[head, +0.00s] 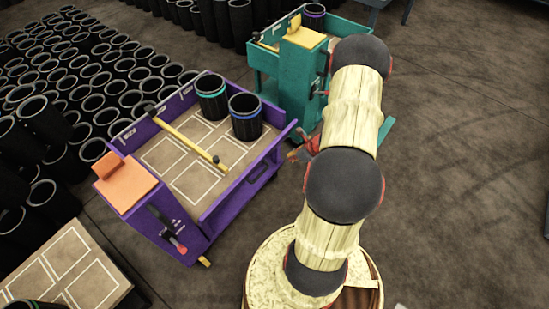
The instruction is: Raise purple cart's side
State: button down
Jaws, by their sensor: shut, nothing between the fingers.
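The purple cart (122,222) stands left of my arm, with a tan deck marked with white outlines. Its right side panel (250,178) has a slot and seems to lean outward; its far end sticks out past the deck corner. I cannot tell its exact angle. An orange box top (126,184) and a red-tipped lever (177,246) are at the cart's near end. My gripper (302,153) is small and partly hidden behind my arm, close to the panel's far end. It looks shut and empty; I cannot tell whether it touches the panel.
Two black sleeves, one green-banded (211,100) and one blue-banded (245,118), stand on the cart beside a yellow bar (190,140). A teal cart (299,80) stands behind. Many black sleeves fill the left. A marked board (65,270) lies near left. Floor at right is clear.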

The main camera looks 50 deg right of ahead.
jog(key=w+f+b, duration=0.4)
jog(key=w+f, duration=0.3)
jog(key=w, duration=0.2)
jog(key=shift+a, duration=0.45)
jog(key=shift+w+n, duration=0.15)
jog(key=shift+n, duration=0.15)
jog(key=shift+g, duration=0.6)
jog(key=w+p, duration=0.2)
jog(key=w+r+p, duration=0.1)
jog(key=w+p, duration=0.1)
jog(key=w+r+p, duration=0.1)
jog(key=w+p, duration=0.1)
jog(key=shift+w+a+r, duration=0.1)
jog(key=shift+a, duration=0.1)
